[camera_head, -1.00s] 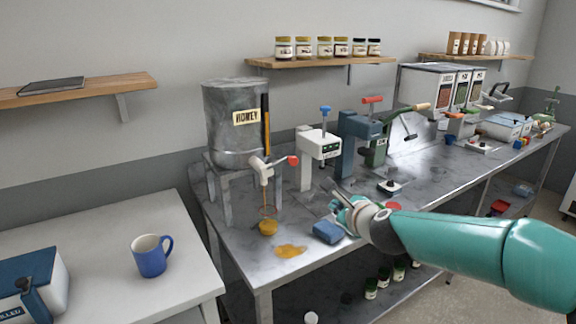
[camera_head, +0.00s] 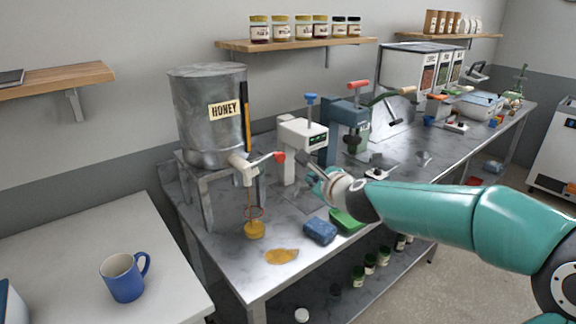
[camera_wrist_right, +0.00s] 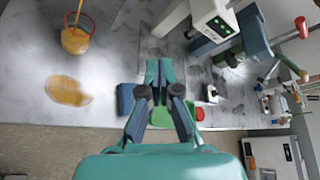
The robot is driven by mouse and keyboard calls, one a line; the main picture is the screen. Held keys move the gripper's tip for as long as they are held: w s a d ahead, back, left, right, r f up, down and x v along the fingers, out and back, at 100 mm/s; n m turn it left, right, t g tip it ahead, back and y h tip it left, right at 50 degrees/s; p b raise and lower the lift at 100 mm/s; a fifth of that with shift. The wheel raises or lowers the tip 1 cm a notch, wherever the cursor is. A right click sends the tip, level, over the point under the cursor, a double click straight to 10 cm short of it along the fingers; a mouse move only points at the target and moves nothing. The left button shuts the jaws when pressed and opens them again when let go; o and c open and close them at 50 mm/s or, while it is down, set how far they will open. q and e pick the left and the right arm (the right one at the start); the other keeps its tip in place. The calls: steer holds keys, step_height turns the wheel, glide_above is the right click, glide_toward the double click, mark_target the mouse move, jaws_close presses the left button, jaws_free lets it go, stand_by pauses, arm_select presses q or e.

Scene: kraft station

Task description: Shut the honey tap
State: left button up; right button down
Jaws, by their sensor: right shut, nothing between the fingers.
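The grey honey tank (camera_head: 195,130) stands on a metal stand at the left end of the steel bench. Its pale tap (camera_head: 242,170) has a lever to the right ending in a red knob (camera_head: 279,157). A thin honey stream runs from the tap into a jar (camera_head: 254,230); stream and jar also show in the wrist view (camera_wrist_right: 76,40). My right gripper (camera_head: 303,160) is shut and empty, its tips just right of the red knob, apparently apart from it. The tap and knob are not seen in the wrist view. My left gripper is out of view.
A blue mug (camera_head: 124,276) is on the left table.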

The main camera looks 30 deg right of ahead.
steer(key=w+p, duration=0.4)
steer(key=w, duration=0.5)
steer(key=shift+w+a+f, duration=0.15)
steer(key=shift+w+f, duration=0.15)
steer(key=shift+f, duration=0.05)
steer(key=shift+s, duration=0.1)
stand_by(0.3)
